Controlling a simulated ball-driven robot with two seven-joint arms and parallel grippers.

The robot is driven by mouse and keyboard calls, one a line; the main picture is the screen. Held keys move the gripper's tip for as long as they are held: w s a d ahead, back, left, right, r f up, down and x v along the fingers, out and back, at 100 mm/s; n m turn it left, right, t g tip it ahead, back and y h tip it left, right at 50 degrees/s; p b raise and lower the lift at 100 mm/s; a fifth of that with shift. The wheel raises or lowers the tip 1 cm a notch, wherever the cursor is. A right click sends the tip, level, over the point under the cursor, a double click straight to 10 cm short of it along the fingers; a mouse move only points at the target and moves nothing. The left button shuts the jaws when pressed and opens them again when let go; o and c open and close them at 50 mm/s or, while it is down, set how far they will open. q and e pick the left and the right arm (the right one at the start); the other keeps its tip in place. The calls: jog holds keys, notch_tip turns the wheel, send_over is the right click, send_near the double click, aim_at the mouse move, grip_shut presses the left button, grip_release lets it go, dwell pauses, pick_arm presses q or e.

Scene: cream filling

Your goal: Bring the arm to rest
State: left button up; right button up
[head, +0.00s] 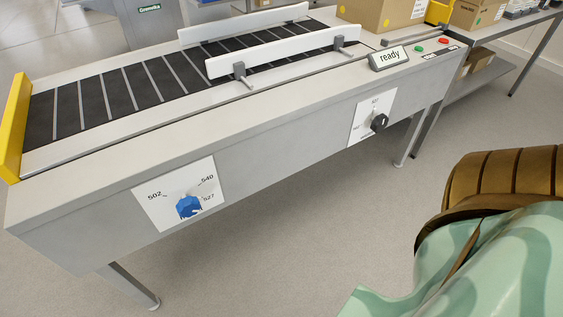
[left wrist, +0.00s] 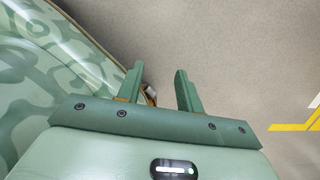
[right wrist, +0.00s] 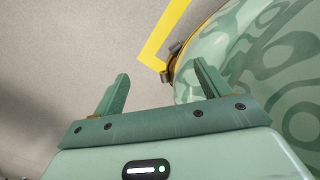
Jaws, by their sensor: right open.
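My right arm (head: 500,250), mint green with a ribbed brown joint, fills the lower right of the head view. Neither gripper shows in the head view. In the right wrist view, my right gripper (right wrist: 161,70) has its two green fingers wide apart with nothing between them, over speckled floor. In the left wrist view, my left gripper (left wrist: 158,72) has its fingers apart by a smaller gap, and it holds nothing. My patterned green body lies beside each gripper.
A grey conveyor (head: 120,200) with a black slatted belt crosses the head view. Its front has a blue knob (head: 189,207) and a black knob (head: 379,122); a display (head: 389,57) reads "ready". Cardboard boxes (head: 378,12) stand behind. The floor in front is clear.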

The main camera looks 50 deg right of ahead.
jog(key=s+d+f+m+g, duration=0.1)
jog(key=s+f, duration=0.2)
jog(key=s, duration=0.5)
pick_arm(q)
jog(key=w+d+r+t+p, duration=0.1)
jog(key=w+r+p, duration=0.1)
jog(key=r+p, duration=0.5)
jog(key=w+d+r+n+p, duration=0.1)
jog(key=w+r+p, duration=0.1)
jog(key=r+p, duration=0.5)
jog(key=p, duration=0.4)
jog(key=shift+d+r+t+h, duration=0.3)
jog(key=shift+d+r+t, duration=0.05)
jog(key=shift+t, duration=0.05)
pick_arm(e)
notch_tip(320, 180, up, 15)
jog(key=w+a+m+t+y, duration=0.1)
jog(key=w+a, duration=0.1)
jog(key=shift+w+a+t, duration=0.2)
jog(key=shift+t, duration=0.1)
